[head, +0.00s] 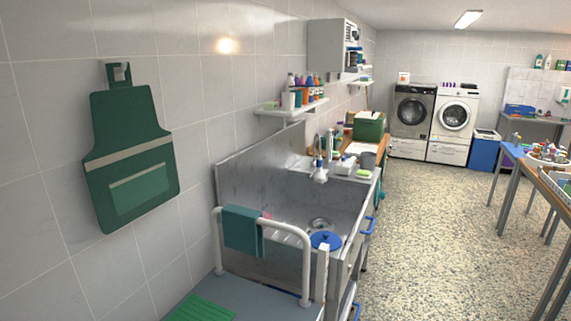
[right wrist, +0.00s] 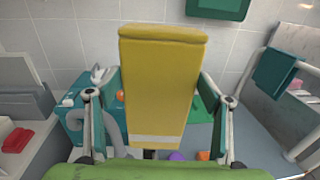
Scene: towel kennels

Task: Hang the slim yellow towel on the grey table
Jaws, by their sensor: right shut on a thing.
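The slim yellow towel (right wrist: 158,80) fills the middle of the right wrist view, with a pale band near its lower end. My right gripper (right wrist: 159,76) is shut on it, one finger at each side. A grey table (head: 262,289) stands at the bottom of the head view, with a white rail (head: 306,262) along one end. The table also shows at the right of the wrist view (right wrist: 262,150). The towel is held apart from the rail. Neither gripper shows in the head view.
A teal towel (head: 242,230) hangs over the rail's left part; the rail's right part is bare. A green mat (head: 200,309) lies on the table. A steel sink (head: 290,215) stands behind the rail. A green apron (head: 128,155) hangs on the wall.

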